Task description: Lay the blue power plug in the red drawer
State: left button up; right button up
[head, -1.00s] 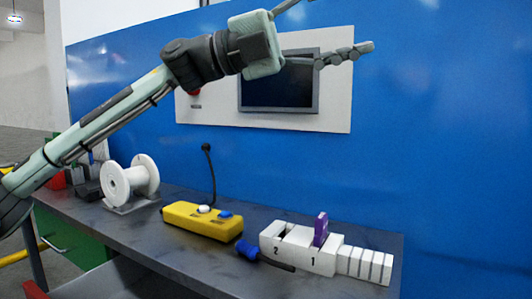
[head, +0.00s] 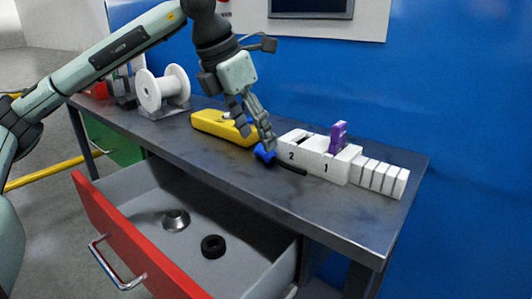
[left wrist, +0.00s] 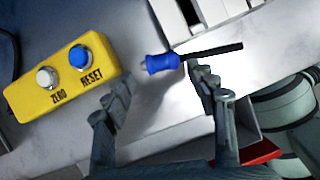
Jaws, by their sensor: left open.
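The blue power plug (head: 264,153) with its short black cable (head: 291,168) lies on the bench top, between the yellow button box and the white numbered block. In the left wrist view the plug (left wrist: 162,63) lies just beyond the fingertips, nearer the right finger. My left gripper (head: 257,138) points down close above the plug. Its fingers stand apart and empty, as the left wrist view (left wrist: 158,92) shows. The red drawer (head: 130,240) is pulled out below the bench; a metal cone-shaped part (head: 176,220) and a black ring (head: 213,246) lie inside. My right gripper is out of view.
The yellow button box (head: 222,126) stands left of the plug. The white numbered block (head: 317,157) with a purple piece (head: 338,137) stands right of it. A white spool (head: 163,87) stands further left. The drawer's front left floor is clear.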

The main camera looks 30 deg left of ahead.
aim_at(261, 149)
pick_arm(q)
jog(key=shift+x, duration=1.85)
jog(key=shift+w, duration=0.15)
jog(key=c, duration=1)
jog(key=shift+r, duration=0.1)
